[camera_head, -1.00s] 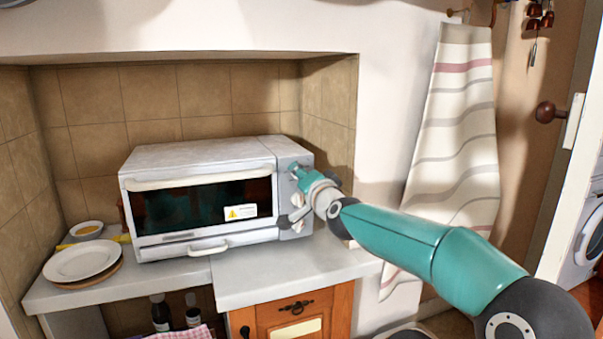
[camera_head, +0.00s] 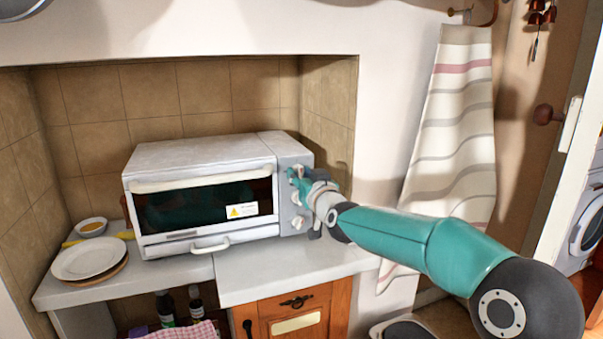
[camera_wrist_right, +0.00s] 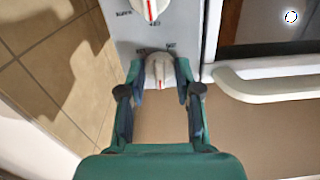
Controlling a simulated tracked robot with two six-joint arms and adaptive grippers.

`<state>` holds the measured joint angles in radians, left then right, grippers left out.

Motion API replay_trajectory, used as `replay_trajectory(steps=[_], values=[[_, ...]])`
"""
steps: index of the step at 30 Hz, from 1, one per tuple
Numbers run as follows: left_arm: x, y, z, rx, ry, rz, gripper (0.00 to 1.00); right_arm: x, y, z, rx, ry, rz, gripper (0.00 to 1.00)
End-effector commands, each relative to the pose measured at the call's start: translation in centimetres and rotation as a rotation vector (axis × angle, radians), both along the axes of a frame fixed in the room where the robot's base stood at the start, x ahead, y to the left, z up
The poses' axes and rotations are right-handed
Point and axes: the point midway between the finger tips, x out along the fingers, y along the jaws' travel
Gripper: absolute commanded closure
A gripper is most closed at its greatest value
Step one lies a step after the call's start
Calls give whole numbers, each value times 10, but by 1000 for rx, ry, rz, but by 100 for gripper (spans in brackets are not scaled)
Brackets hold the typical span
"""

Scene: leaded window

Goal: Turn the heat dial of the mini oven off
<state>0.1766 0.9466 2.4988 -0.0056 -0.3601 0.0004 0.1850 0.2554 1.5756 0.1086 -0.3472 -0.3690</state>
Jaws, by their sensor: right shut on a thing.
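The white mini oven (camera_head: 205,155) stands on the counter with its door shut. Its grey control strip is on the right side, with white dials one above another. My right gripper (camera_head: 294,182) reaches this strip from the right, at the uppermost dial. In the right wrist view, which is upside down, the right gripper (camera_wrist_right: 160,75) is shut on a white dial (camera_wrist_right: 158,66) with a red mark, a finger on each side. The mark looks roughly upright there. Another dial (camera_wrist_right: 149,7) is beyond it. The labels are too blurred to read. My left gripper is out of view.
The oven door handle (camera_wrist_right: 275,88) lies close beside the right gripper. Plates (camera_head: 88,258) and a small bowl (camera_head: 91,227) are left of the oven. The counter (camera_head: 290,270) before the oven is clear. A striped towel (camera_head: 450,130) hangs at the right.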

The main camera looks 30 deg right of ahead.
Motion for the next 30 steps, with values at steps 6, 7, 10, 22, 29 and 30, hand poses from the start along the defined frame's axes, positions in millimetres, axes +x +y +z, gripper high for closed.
replay_trajectory(steps=[6,7,10,22,29,30], values=[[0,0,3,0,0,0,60,1,2,-9,-66,36,6,100],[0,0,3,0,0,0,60,1,2,-9,-71,38,6,100],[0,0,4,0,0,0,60,1,2,-9,-83,41,6,100],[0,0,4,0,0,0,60,1,2,-10,-86,42,6,63],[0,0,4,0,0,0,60,0,1,-6,-88,33,4,42],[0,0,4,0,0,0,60,0,1,-5,-88,32,3,42]])
